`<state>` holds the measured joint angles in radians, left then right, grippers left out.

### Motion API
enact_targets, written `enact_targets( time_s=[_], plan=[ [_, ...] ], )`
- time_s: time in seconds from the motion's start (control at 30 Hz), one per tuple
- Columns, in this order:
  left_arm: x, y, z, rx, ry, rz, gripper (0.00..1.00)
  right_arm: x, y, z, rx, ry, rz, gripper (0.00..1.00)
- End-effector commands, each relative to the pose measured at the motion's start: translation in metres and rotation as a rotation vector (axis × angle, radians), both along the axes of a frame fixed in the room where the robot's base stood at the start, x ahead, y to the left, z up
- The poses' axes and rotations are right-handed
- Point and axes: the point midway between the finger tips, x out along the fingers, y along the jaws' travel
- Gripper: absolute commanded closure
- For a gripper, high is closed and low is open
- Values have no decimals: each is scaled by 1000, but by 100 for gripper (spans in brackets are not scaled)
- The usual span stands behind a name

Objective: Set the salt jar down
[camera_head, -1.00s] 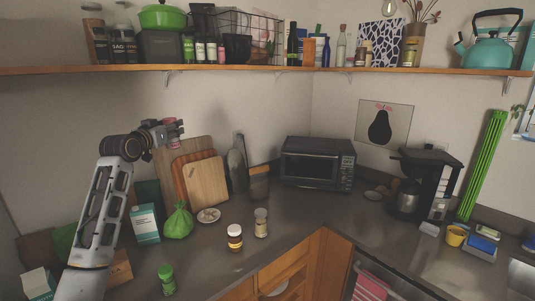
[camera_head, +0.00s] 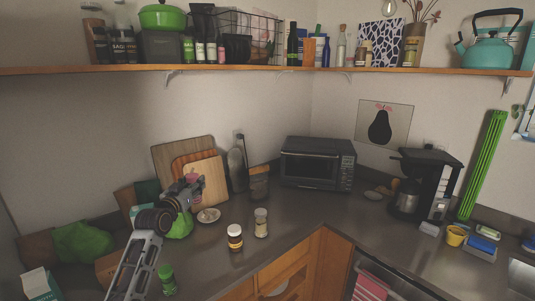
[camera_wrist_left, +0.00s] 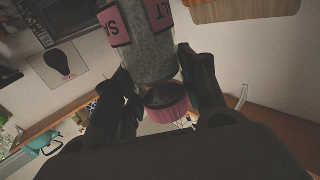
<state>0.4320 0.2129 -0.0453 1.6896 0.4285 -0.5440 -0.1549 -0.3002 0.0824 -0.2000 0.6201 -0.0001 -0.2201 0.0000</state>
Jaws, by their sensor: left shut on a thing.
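The salt jar (camera_wrist_left: 150,45) is clear glass with a pink "SALT" label and a pink ribbed cap. In the left wrist view it lies between the dark fingers of my left gripper (camera_wrist_left: 162,82), which is shut on it near the cap. In the head view my left gripper (camera_head: 190,184) is in front of the cutting boards, above the back of the dark counter (camera_head: 295,218). There the jar shows only as a small pink patch, mostly hidden by the gripper. My right gripper is not in view.
A brown jar (camera_head: 235,240), a tall shaker (camera_head: 261,224) and a green-capped jar (camera_head: 167,280) stand nearer. A toaster oven (camera_head: 318,164) is behind. Bare counter lies between.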

Motion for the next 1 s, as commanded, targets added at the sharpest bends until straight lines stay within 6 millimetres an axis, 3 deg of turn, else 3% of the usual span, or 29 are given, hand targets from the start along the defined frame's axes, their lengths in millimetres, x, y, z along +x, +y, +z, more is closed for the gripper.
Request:
enact_targets(
  time_s=[0.4, 1.0],
  plan=[
    [-36, -21, -74, -1, 1, 8, 91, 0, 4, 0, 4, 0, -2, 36],
    [-103, -41, -160, -2, 1, 37, 91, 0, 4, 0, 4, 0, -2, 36]
  ],
)
